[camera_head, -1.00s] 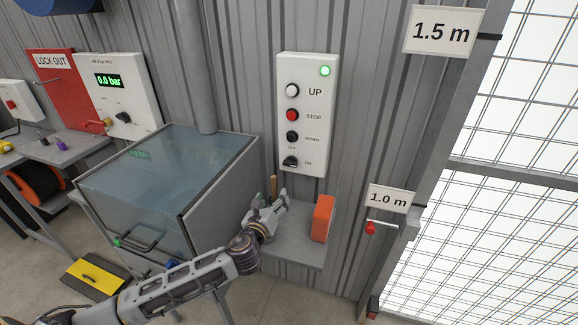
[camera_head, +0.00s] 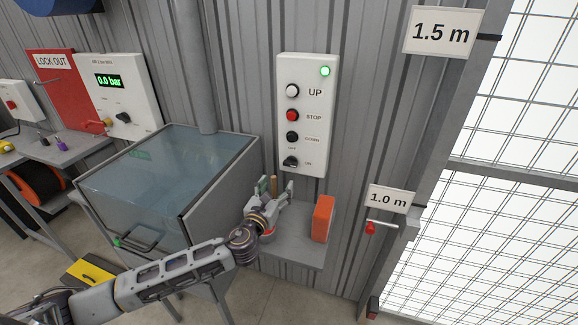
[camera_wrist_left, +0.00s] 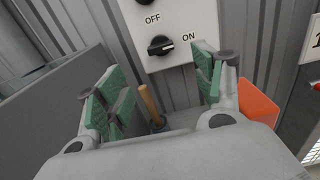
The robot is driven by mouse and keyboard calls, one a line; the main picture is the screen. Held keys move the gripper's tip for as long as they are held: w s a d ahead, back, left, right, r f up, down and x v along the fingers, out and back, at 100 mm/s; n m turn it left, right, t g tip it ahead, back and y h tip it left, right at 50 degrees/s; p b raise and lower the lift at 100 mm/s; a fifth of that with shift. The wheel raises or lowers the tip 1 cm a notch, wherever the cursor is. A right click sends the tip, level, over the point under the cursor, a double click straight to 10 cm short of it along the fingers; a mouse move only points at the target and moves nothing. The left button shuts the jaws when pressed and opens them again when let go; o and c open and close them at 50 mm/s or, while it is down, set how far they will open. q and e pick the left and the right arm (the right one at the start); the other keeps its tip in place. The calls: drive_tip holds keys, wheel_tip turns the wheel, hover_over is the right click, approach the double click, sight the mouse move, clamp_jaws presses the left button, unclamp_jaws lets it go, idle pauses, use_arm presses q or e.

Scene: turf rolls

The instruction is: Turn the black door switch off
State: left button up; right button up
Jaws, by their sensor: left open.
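The black door switch (camera_head: 290,161) is a rotary knob at the bottom of the white control panel (camera_head: 307,75). In the left wrist view the knob (camera_wrist_left: 160,45) sits between OFF and ON labels, with its white mark pointing toward ON. A green lamp (camera_head: 325,71) glows at the panel's top. My left gripper (camera_head: 274,186) is open and empty, below the panel and apart from the knob. In the left wrist view its green-padded fingers (camera_wrist_left: 160,90) are spread wide, with the knob beyond and between them. My right gripper is not in view.
A small shelf (camera_head: 290,249) below the panel holds an orange block (camera_head: 322,218) and a wooden-handled tool (camera_wrist_left: 150,104). A glass-topped grey cabinet (camera_head: 165,180) stands left. A red handle (camera_head: 370,228) and mesh door (camera_head: 500,220) are to the right.

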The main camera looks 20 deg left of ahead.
sight(289, 165)
use_arm(q)
drive_tip(key=shift+w+d+p, duration=0.2)
drive_tip(key=shift+w+p, duration=0.45)
drive_tip(key=shift+w, duration=5.85)
drive_tip(key=c, duration=1)
